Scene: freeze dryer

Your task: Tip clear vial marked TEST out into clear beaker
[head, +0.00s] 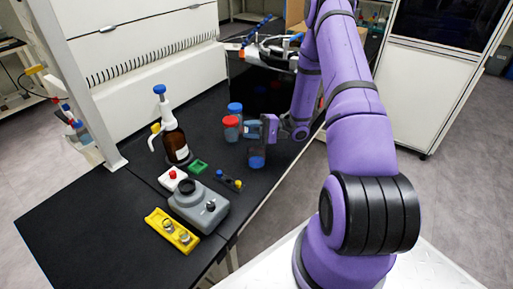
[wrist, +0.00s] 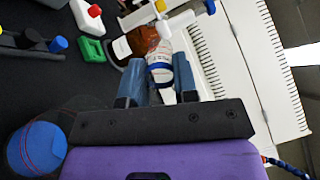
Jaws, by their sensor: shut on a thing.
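My gripper (head: 257,128) is over the dark bench, shut on a vial. In the wrist view the vial (wrist: 160,66), with a white label and blue marks, sits between the two blue fingers of my gripper (wrist: 160,82); its lettering is too small to read. In the head view the fingers hide most of the vial.
Blue-capped (head: 235,107) and red-capped (head: 231,129) jars stand left of my gripper. A brown bottle (head: 175,145) stands further left. A grey device (head: 198,205), a yellow rack (head: 160,220) with small vials and a green block (head: 197,167) are nearer. The front left bench is clear.

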